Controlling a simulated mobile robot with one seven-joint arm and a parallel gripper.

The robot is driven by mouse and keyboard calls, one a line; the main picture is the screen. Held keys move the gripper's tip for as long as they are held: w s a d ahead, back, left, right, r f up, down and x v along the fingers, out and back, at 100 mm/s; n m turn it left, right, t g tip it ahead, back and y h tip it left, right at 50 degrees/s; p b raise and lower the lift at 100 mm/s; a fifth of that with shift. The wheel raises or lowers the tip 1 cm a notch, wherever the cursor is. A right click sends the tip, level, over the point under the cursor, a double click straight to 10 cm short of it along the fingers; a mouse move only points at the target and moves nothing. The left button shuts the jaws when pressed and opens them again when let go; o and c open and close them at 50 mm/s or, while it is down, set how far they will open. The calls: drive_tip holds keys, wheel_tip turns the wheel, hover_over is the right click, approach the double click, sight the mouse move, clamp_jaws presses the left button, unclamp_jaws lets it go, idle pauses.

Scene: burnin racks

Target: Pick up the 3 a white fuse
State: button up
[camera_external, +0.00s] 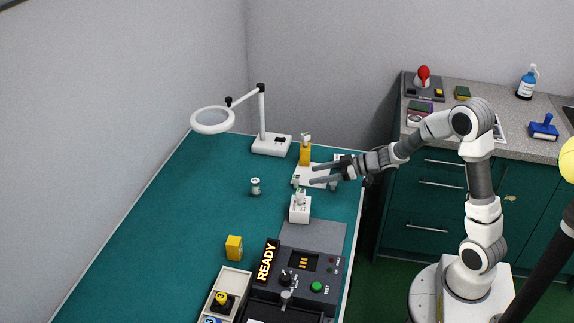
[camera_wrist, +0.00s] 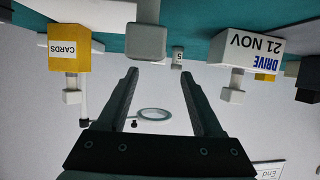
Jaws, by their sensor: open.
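I cannot make out a fuse marked 3 A in either view. My gripper (camera_external: 313,174) is open over the white tray (camera_external: 310,183) at the far right of the green table. In the upside-down wrist view, my open gripper (camera_wrist: 160,72) has nothing between its fingers. A small white cylinder marked 5 (camera_wrist: 178,57) is farther off; a small white cylinder (camera_external: 255,186) stands left of the gripper in the external view.
A yellow CARDS block (camera_wrist: 70,48) and a white DRIVE 21 NOV block (camera_wrist: 245,50) flank the fingers. A magnifier lamp (camera_external: 212,121) stands at the back, a READY test console (camera_external: 310,270) in front. The table's left middle is clear.

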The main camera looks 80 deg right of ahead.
sight(300, 179)
drive_tip(key=b+x, duration=0.1)
drive_tip(key=x, duration=0.1)
drive_tip(key=b+x, duration=0.1)
drive_tip(key=x, duration=0.2)
drive_tip(key=shift+s+d+f, duration=0.15)
drive_tip(key=shift+f, duration=0.15)
drive_tip(key=shift+w, duration=0.35)
clamp_jaws()
